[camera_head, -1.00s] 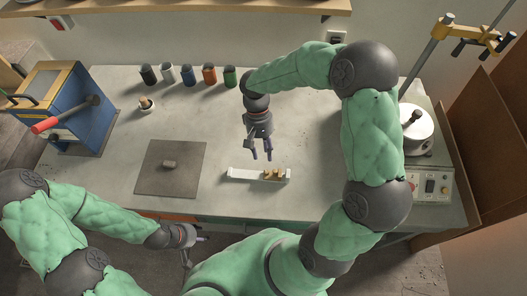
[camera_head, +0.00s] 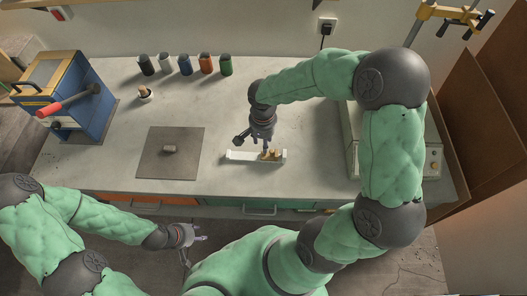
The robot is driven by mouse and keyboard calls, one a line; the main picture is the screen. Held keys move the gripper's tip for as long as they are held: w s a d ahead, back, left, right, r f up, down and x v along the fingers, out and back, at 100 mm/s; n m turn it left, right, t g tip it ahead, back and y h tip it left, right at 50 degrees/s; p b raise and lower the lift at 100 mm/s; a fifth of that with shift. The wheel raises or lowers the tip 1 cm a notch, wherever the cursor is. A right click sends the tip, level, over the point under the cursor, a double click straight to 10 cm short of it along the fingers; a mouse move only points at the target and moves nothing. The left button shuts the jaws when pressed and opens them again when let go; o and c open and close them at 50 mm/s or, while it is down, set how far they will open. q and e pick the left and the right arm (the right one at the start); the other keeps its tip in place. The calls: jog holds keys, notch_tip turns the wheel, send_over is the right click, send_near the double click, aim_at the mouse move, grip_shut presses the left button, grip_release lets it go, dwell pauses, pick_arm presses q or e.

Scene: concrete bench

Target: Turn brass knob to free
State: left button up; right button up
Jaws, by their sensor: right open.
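A small pale fixture (camera_head: 240,155) lies on the bench in front of my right arm. Brass-coloured parts, with what looks like the brass knob (camera_head: 275,155), sit at its right end. My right gripper (camera_head: 266,149) points down over these brass parts. Its jaws are open, and its fingers partly hide the brass. I cannot tell whether they touch it. My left gripper (camera_head: 196,248) is open and empty, low in front of the bench edge and away from the fixture.
Several coloured cups (camera_head: 185,65) line the back. A blue machine with a red handle (camera_head: 62,107) stands at the left. The bench between is clear.

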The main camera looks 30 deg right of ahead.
notch_tip(320, 180, down, 6)
jog(key=shift+f+b, duration=0.25)
jog(key=shift+b, duration=0.45)
grip_shut()
